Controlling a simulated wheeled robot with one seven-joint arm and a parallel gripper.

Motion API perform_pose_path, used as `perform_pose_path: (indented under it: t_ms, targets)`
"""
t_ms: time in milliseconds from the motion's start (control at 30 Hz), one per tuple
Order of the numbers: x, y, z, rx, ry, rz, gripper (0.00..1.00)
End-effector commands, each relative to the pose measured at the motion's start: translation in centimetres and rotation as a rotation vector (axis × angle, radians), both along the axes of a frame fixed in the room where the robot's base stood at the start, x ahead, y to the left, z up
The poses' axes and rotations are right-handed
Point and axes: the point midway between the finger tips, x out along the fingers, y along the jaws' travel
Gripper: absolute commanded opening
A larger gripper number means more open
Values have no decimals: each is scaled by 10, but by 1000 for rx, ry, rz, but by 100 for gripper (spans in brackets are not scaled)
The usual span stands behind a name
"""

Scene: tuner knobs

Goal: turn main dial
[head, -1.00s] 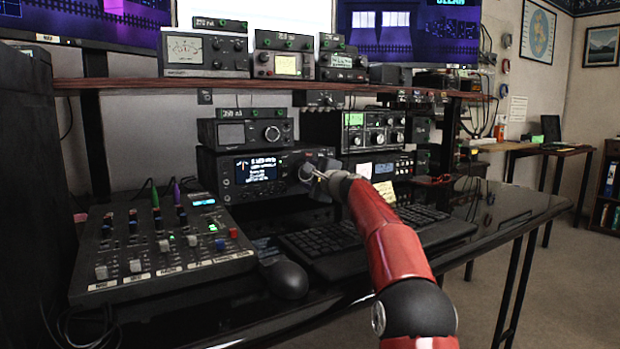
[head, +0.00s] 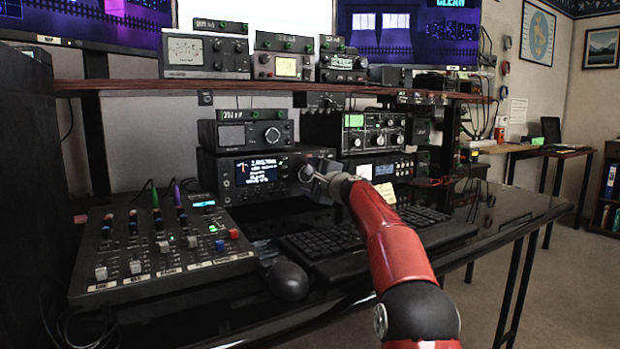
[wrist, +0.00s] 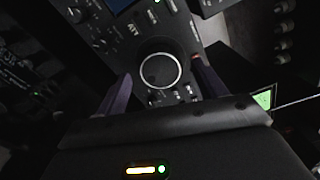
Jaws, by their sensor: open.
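The main dial is a large round dark knob with a light ring (wrist: 160,71) in the wrist view. It sits on the front of a black radio (head: 228,192) with a lit display, on the desk under the shelf. In the wrist view my gripper (wrist: 158,78) is open, one finger on each side of the dial, with a gap visible on both sides. I cannot tell from this view how far the fingertips stand from the panel. In the head view my gripper (head: 318,178) is at the radio's right part and hides much of the dial.
A mixer (head: 165,245) with faders stands at the left front, beside a mouse (head: 287,280). A keyboard (head: 335,247) lies below my arm. Small knobs and buttons surround the dial. Another radio (head: 372,130) stands to the right. The desk's right end is mostly clear.

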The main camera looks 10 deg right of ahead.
Motion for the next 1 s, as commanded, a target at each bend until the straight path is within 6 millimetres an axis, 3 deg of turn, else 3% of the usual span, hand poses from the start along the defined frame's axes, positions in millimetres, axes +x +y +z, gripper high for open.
perform_pose_path:
  t_ms: [500, 1000]
  targets:
    - [-68, -22, -1, -2, -2, 0, 70]
    - [-71, -23, -1, -1, 0, 0, 70]
